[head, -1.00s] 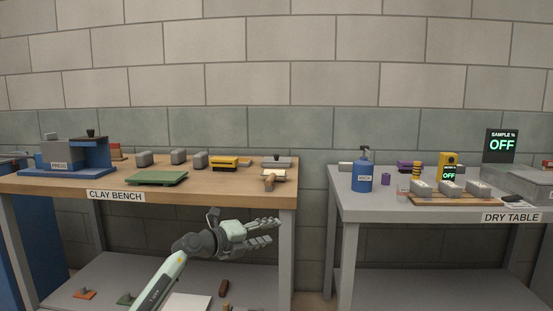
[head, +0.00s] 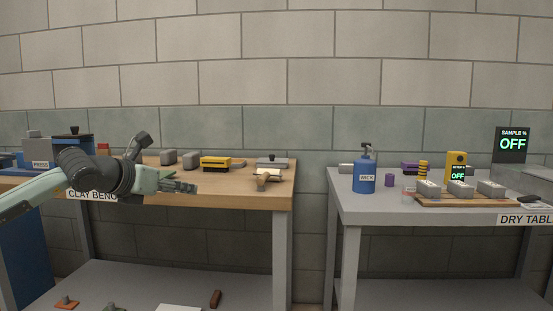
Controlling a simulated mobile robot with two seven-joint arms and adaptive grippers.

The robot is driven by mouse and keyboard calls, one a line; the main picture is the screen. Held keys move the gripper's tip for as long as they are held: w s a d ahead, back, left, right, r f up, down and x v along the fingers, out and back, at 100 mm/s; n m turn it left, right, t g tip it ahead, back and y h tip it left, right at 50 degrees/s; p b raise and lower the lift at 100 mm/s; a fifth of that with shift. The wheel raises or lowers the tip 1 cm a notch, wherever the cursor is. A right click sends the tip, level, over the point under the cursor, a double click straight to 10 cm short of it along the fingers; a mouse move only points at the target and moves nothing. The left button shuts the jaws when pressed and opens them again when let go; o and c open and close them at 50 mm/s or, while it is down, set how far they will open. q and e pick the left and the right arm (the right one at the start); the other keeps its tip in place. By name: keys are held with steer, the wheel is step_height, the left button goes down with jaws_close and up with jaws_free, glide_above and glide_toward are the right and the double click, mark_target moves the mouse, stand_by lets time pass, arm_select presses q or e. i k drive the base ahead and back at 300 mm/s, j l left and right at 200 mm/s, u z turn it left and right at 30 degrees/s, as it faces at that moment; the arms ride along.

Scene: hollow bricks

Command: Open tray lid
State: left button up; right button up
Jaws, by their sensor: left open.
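My left gripper (head: 168,163) is open and empty, in front of the clay bench at the left of the head view. One finger points up and the other points right. It hides part of the bench, including most of the green board. A low grey piece with a dark knob (head: 272,162) sits at the back right of the clay bench, to the right of the gripper and apart from it. A larger grey box (head: 537,179) is cut off by the right edge, on the dry table. I cannot tell which one is the tray. My right gripper is not in view.
The clay bench (head: 245,198) holds a blue press (head: 38,153), grey blocks, a yellow-black item (head: 215,163) and a wooden-handled tool (head: 264,178). A gap separates it from the dry table (head: 400,213), with a blue bottle (head: 364,174), meters and grey bricks on a board.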

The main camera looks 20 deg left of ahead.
mark_target(272, 159)
steer(key=i, duration=1.75)
